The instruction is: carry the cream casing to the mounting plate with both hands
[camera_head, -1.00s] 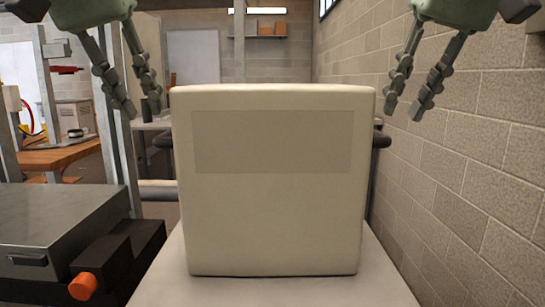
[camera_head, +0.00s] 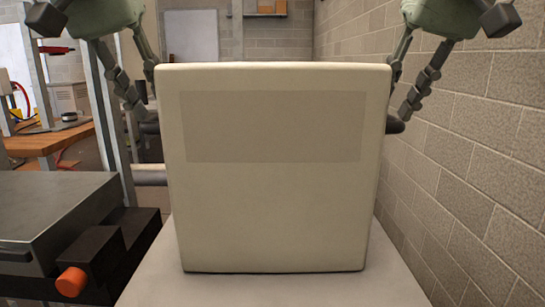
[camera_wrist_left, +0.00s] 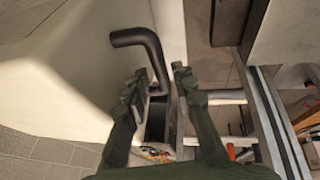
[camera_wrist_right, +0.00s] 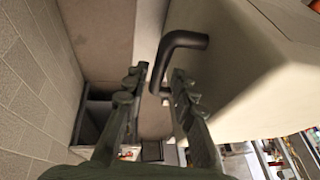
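The cream casing (camera_head: 275,215) stands upright in the middle of the head view, with a darker rectangular panel on its face. A dark bent handle juts from each side: the left one (camera_wrist_left: 152,50) and the right one (camera_wrist_right: 172,55). My left gripper (camera_wrist_left: 160,74) is open, its fingers on either side of the left handle, with a gap visible. My right gripper (camera_wrist_right: 158,76) is open, its fingers around the right handle in the same way. I cannot make out the mounting plate.
The casing rests on a pale bench top (camera_head: 270,289). A block wall (camera_head: 470,160) runs close along the right. A grey metal box (camera_head: 55,215) and a dark fixture with an orange knob (camera_head: 72,282) stand close on the left. A wooden bench (camera_head: 48,140) is behind them.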

